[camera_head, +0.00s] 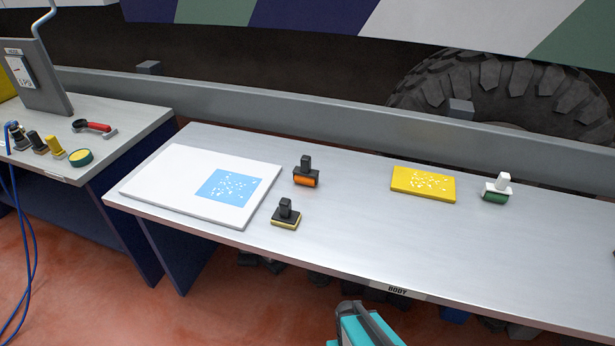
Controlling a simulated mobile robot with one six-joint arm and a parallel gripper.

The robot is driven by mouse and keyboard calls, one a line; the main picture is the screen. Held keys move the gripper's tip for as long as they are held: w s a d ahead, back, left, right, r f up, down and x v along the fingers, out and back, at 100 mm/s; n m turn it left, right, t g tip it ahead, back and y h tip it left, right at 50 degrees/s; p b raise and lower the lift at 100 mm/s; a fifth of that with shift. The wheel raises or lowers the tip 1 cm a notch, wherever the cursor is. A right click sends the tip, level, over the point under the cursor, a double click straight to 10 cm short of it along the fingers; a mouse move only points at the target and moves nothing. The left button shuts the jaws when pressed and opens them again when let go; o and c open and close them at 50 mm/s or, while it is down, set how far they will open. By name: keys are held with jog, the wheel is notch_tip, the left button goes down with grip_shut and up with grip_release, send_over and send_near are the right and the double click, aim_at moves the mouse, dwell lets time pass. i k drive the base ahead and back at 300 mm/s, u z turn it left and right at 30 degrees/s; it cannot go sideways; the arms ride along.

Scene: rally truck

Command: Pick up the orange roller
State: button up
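The orange roller (306,181) lies on the grey workbench (330,235), in the middle of the head view. It has an orange cylinder under a black frame, and its black upright handle points up. It stands just right of the white board, apart from it, and nothing covers it. A teal and dark part of my arm shows at the bottom edge of the view, in front of the bench and well short of the roller. My gripper's fingers cannot be made out in this view.
A yellow-and-black block tool (286,216) stands close in front of the roller. A white board (165,180) with a blue speckled patch lies left. A yellow speckled pad (423,183) and a green-and-white roller (497,189) lie right. A grey rail (300,118) runs behind the bench.

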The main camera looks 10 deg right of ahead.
aim_at(302, 174)
jog(key=z, duration=0.1)
jog(key=k, duration=1.4)
jog(key=u, duration=1)
jog(key=i, duration=1)
jog(key=u, duration=0.05)
